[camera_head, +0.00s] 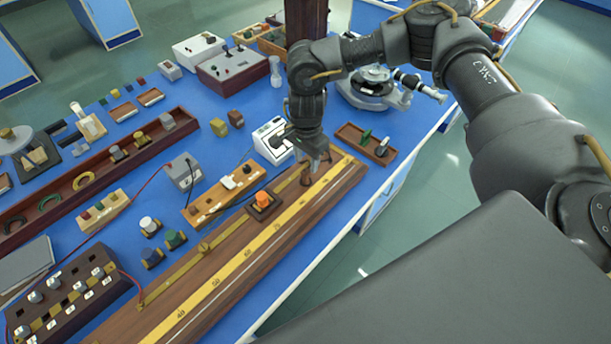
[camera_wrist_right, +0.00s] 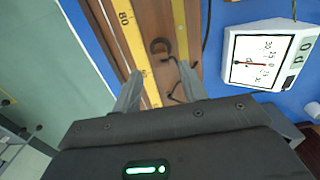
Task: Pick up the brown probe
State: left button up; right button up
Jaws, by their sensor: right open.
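A small dark-brown upright piece, which looks like the brown probe (camera_head: 306,181), stands on the long wooden metre board (camera_head: 215,290) near its far end. It also shows from above in the right wrist view (camera_wrist_right: 161,46), as a round brown top beside the yellow scale. A thin dark cord lies near it. My right gripper (camera_head: 318,166) is above the board, close to the probe. In the wrist view, its jaws (camera_wrist_right: 161,76) are open and empty, and the probe appears just beyond the fingertips, roughly between them. My left gripper is out of view.
A white meter (camera_head: 270,142) stands close to the board. An orange-topped block (camera_head: 263,201) sits farther along the board. A wooden tray (camera_head: 366,143) with small parts is near the right table edge. Other apparatus crowds the blue bench.

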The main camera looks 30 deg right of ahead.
aim_at(306, 171)
jog(key=shift+f, duration=0.55)
jog(key=shift+a+f+p, duration=0.1)
jog(key=shift+f+p, duration=0.1)
jog(key=shift+p, duration=0.15)
notch_tip(306, 171, down, 4)
jog(key=shift+r+p, duration=0.15)
jog(key=shift+p, duration=0.95)
jog(key=shift+f, duration=0.6)
grip_shut()
